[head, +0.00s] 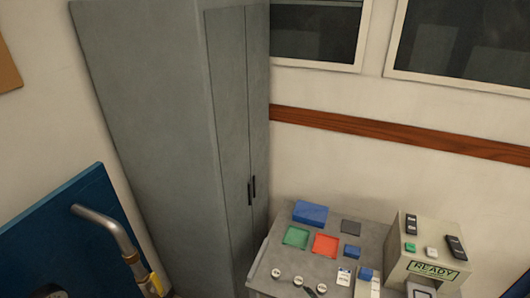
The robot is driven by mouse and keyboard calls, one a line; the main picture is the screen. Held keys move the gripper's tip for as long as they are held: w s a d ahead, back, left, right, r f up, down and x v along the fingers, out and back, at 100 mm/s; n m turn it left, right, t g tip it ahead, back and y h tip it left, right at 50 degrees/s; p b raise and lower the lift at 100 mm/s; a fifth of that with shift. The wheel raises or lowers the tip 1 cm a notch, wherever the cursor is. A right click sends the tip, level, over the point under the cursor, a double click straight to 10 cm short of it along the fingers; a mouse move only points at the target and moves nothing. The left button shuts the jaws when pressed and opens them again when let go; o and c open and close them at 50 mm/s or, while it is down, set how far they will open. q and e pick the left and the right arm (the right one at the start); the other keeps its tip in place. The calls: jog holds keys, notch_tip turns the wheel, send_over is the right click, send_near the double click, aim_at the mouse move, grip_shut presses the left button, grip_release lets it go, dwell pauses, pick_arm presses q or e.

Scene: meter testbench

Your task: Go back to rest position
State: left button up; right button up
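Neither of my grippers can be made out in the head view. The grey workbench (336,227) stands at the lower right, partly cut off by the bottom edge. On it are a green tray (296,237), a red tray (326,245), a blue box (310,212), a dark grey square (351,227) and smaller blue blocks. Several round pale pieces (276,272) lie near its front. A beige test box (425,252) at its right has a green display reading READY (433,270), with black and white parts on top.
A tall grey cabinet (160,120) with shut doors stands left of the bench. Windows (465,40) and a brown wall rail (400,136) are behind.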

jog(key=s+d+f+m+g+h, duration=0.1)
jog(key=s+d+f+m+g, duration=0.25)
jog(key=s+d, duration=0.8)
jog(key=s+d+f+m+g+h, duration=0.15)
jog(key=s+d+f+m, duration=0.35)
jog(key=s+d, duration=0.7)
notch_tip(320, 180, down, 36)
jog(key=s+a+g+b, duration=0.2)
jog(key=s+b, duration=0.1)
jog(key=b, duration=0.4)
pick_arm(q)
notch_tip(320, 180, down, 12)
jog(key=s+b, duration=0.1)
jog(key=b, duration=0.4)
jog(key=shift+f, duration=0.2)
pick_arm(e)
jog(key=s+f, duration=0.9)
jog(key=f, duration=0.3)
jog(key=s+f+n+g, duration=0.1)
jog(key=s+f, duration=0.9)
jog(key=f, duration=0.2)
jog(key=shift+y, duration=0.35)
pick_arm(q)
jog(key=shift+c, duration=0.2)
pick_arm(e)
jog(key=shift+s, duration=0.15)
